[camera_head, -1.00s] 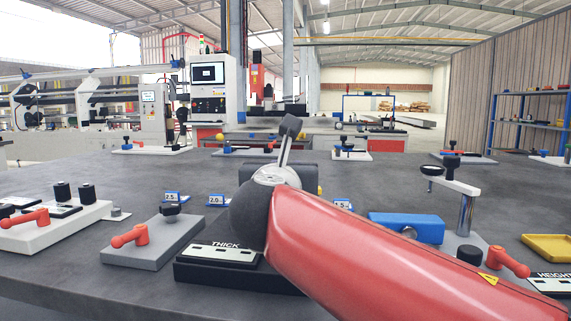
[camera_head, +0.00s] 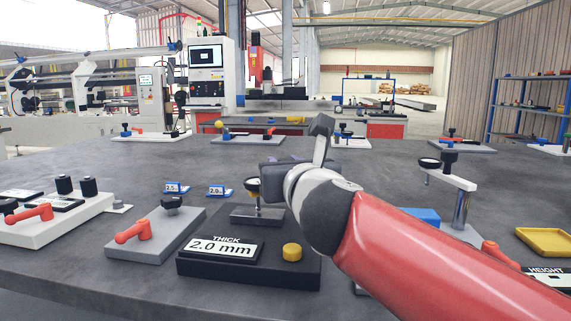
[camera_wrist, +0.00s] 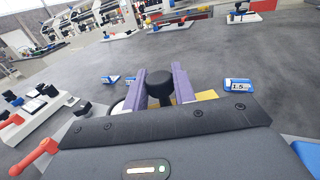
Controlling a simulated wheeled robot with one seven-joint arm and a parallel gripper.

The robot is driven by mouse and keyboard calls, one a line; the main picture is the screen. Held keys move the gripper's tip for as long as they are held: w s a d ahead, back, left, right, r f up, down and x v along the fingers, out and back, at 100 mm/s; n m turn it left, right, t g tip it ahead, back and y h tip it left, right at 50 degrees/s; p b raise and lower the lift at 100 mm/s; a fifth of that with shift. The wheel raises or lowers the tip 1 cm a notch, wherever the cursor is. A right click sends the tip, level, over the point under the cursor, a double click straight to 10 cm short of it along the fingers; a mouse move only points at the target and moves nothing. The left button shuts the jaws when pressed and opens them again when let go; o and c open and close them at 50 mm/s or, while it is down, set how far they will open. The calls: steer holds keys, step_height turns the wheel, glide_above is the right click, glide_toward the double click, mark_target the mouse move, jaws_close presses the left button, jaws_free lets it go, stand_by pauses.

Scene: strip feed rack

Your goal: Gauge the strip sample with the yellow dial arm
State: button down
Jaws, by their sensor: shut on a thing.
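The black thickness gauge (camera_head: 192,268) stands at the front of the grey table. Its THICK display (camera_head: 221,249) reads 2.0 mm. A yellow round button (camera_head: 292,252) sits on its right, and a small dial (camera_head: 252,186) stands above a grey plate (camera_head: 257,216). My gripper (camera_wrist: 161,86) has its purple fingers on both sides of a black knob (camera_wrist: 166,91), shut on it. A yellow part (camera_wrist: 207,95) shows just right of the fingers in the wrist view; most of it is hidden. I cannot make out the strip sample for certain.
Blue tags marked 2.5 (camera_head: 176,187) and 2.0 (camera_head: 219,191) stand behind the gauge. A grey fixture with a red handle (camera_head: 134,231) is left. A height gauge (camera_head: 462,212) and a yellow tray (camera_head: 545,243) are right.

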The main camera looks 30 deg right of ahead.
steer(key=c, duration=1.2)
jaws_free()
steer(key=shift+s, duration=0.1)
steer(key=p+v, duration=0.1)
steer(key=v, duration=0.6)
steer(key=shift+r+p, duration=0.1)
steer(key=shift+p, duration=0.25)
steer(key=shift+s+a, duration=0.15)
steer(key=shift+s, duration=0.15)
steer(key=shift+s, duration=0.1)
